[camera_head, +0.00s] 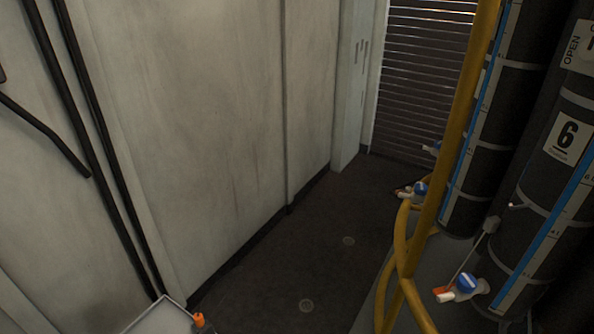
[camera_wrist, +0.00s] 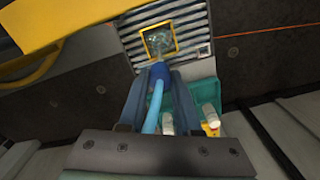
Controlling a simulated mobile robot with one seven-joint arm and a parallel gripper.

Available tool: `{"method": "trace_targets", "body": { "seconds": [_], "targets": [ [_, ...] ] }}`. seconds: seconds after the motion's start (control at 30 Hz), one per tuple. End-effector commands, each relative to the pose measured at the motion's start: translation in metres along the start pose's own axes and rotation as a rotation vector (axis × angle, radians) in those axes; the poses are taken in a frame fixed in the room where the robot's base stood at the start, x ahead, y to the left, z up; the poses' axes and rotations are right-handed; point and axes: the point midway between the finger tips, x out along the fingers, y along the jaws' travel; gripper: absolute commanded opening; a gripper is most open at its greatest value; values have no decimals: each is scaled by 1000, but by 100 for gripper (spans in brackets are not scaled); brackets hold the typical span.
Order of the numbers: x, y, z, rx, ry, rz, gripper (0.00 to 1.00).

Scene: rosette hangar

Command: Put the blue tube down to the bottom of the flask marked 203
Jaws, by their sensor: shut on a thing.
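In the wrist view my gripper (camera_wrist: 161,76) is shut on the blue tube (camera_wrist: 153,113). The tube has a darker blue part between the fingers and a lighter blue length that runs back toward the palm. Beyond the fingertips, a pale, glassy shape (camera_wrist: 160,42) shows inside a yellow square rim (camera_wrist: 172,25). It may be the flask, but no 203 can be read. A thin pale end of the tube seems to point at it; whether it is inside cannot be told. My gripper and the tube do not show in the head view.
In the wrist view a teal crate (camera_wrist: 207,92) with white bottles (camera_wrist: 210,115) stands right of the fingers. A yellow beam (camera_wrist: 60,22) crosses the upper left. The head view shows a yellow pole (camera_head: 462,120), dark cylinders (camera_head: 560,180), a pale wall (camera_head: 190,110) and open dark floor (camera_head: 300,250).

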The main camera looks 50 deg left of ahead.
Motion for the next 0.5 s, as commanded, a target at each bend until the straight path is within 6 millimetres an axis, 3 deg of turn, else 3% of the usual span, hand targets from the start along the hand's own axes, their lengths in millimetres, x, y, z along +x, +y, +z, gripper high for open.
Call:
{"method": "trace_targets", "body": {
  "seconds": [0.5],
  "targets": [
    [15, 0, 0, 0, 0, 0, 0]
  ]
}}
